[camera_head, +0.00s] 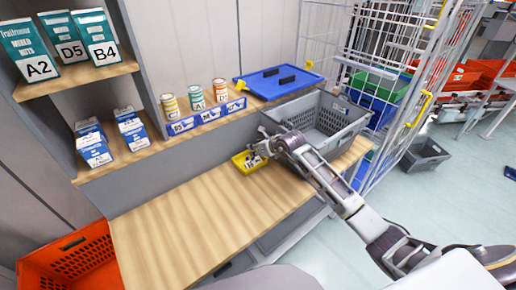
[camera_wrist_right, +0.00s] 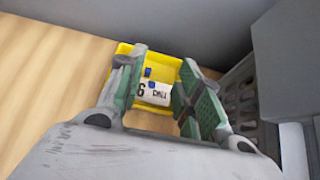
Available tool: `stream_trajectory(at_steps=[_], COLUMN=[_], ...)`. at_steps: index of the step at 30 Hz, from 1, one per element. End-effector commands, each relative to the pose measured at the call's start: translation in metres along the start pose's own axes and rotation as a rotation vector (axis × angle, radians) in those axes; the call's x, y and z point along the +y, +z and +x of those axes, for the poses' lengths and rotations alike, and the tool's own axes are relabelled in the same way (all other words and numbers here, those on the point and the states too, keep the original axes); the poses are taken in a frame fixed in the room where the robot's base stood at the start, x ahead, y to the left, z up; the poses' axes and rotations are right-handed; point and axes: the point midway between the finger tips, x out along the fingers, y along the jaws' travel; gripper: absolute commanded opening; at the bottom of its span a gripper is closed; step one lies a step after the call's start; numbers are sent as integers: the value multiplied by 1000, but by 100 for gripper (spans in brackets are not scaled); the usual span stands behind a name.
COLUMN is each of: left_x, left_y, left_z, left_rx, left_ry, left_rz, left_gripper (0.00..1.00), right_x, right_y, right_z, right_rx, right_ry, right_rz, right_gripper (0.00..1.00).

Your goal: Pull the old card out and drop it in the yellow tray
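The yellow tray (camera_head: 239,165) lies on the wooden bench, left of the grey tote. My right gripper (camera_head: 259,155) is over it. In the right wrist view the yellow tray (camera_wrist_right: 172,63) shows between and behind the fingers. A white card (camera_wrist_right: 153,93) with dark print and small blue pieces lie in it, partly hidden by the fingers. My right gripper (camera_wrist_right: 160,78) is open, its green-padded fingers apart with nothing visibly held. My left gripper is not in view.
A grey tote (camera_head: 340,125) stands right of the yellow tray. A blue lid (camera_head: 262,88) lies behind it. An orange tote (camera_head: 62,250) is at lower left. The bench's front and left (camera_head: 185,225) are clear.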

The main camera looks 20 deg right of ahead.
Motion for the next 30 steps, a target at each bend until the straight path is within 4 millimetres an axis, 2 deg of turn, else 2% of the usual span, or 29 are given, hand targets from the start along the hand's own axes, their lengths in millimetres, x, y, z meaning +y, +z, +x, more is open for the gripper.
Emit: stream_trajectory(at_steps=[11, 30], left_x=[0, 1], left_y=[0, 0], left_z=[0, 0], left_rx=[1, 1], left_ry=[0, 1], left_rz=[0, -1], left_gripper=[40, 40], right_x=[-1, -1], right_y=[0, 0], right_z=[-12, -77], right_rx=[-1, 0], right_ry=[0, -2], right_rz=[0, -1], right_gripper=[35, 35])
